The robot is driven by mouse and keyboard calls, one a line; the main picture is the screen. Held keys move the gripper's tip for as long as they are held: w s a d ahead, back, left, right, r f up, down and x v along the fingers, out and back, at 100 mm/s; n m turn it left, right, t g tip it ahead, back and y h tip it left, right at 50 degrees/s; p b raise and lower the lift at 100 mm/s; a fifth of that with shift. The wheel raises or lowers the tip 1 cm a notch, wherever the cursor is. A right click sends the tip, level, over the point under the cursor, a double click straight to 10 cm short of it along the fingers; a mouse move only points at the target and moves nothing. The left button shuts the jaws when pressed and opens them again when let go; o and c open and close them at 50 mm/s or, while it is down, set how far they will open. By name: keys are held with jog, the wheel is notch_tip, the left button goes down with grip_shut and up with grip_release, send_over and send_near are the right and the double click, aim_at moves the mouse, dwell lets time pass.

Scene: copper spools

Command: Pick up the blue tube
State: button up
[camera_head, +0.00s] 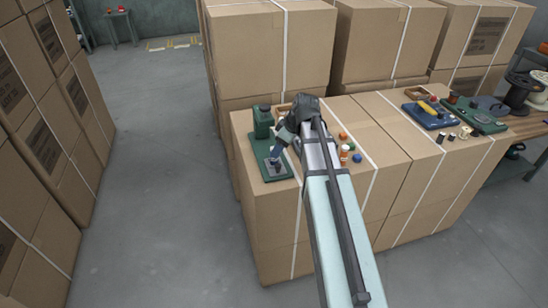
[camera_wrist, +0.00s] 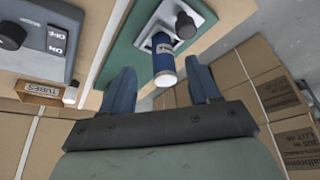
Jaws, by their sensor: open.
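The blue tube (camera_wrist: 163,63) shows in the wrist view, with a white band with print near its upper end. It is at a light grey fixture (camera_wrist: 198,12) on a green plate (camera_wrist: 122,47). My gripper (camera_wrist: 158,76) is open, with one blue-grey finger on each side of the tube's lower end and visible gaps at both sides. In the head view, my gripper (camera_head: 281,146) is over the green machine base (camera_head: 265,165) on the cardboard boxes. The tube cannot be told apart from the fingers there.
A dark knob (camera_wrist: 185,25) stands right beside the tube. A grey ON/OFF box (camera_wrist: 38,45) and a wooden TUBES box (camera_wrist: 38,93) are at the left. In the head view, a green machine column (camera_head: 263,120) rises close to my gripper.

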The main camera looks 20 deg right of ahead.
jog(key=shift+a+x, duration=0.2)
jog(key=shift+x, duration=1.05)
jog(key=shift+a+x, duration=0.25)
jog(key=shift+x, duration=0.95)
jog(key=shift+w+r, duration=0.1)
jog(key=shift+r, duration=0.1)
grip_shut()
